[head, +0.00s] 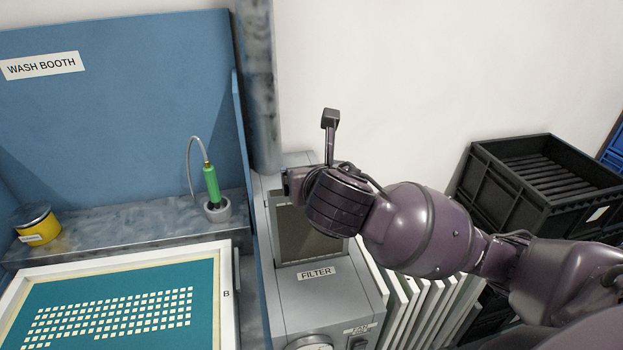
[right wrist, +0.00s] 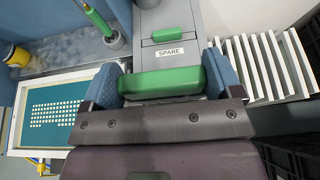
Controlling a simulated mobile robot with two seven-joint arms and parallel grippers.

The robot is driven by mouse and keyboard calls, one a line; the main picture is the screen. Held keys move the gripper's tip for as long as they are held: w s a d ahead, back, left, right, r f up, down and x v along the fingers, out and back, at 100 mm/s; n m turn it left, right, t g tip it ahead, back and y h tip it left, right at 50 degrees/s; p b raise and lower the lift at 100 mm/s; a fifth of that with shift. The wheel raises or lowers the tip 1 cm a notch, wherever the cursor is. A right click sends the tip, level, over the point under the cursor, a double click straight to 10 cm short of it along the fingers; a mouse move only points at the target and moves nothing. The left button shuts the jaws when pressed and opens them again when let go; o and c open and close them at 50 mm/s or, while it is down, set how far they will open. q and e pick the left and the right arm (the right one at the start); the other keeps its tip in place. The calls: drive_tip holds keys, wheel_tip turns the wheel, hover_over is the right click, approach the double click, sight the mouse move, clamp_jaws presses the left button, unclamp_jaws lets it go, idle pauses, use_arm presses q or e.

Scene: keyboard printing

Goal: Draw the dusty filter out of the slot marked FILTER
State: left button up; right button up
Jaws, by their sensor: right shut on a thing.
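The dusty filter (head: 312,238) shows in the head view as a brownish panel in a grey frame, standing upright above the label FILTER (head: 316,273) on the grey housing (head: 318,301). Its lower edge meets the housing top there; I cannot tell how much is still inside the slot. My right gripper (right wrist: 162,87) is above it, mostly hidden behind my wrist in the head view. In the right wrist view its blue fingers are shut on a green handle (right wrist: 162,81), which appears to be the filter's top. My left gripper is not in view.
Behind the held handle is a panel marked SPARE (right wrist: 169,52) with its own green handle (right wrist: 167,35). White panels (head: 412,302) stand right of the housing, and black crates (head: 533,175) beyond. Left are a framed screen (head: 225,325), a green-handled tool (head: 211,184) and a yellow tin (head: 38,226).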

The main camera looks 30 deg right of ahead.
drive_tip(key=shift+r, duration=1.1)
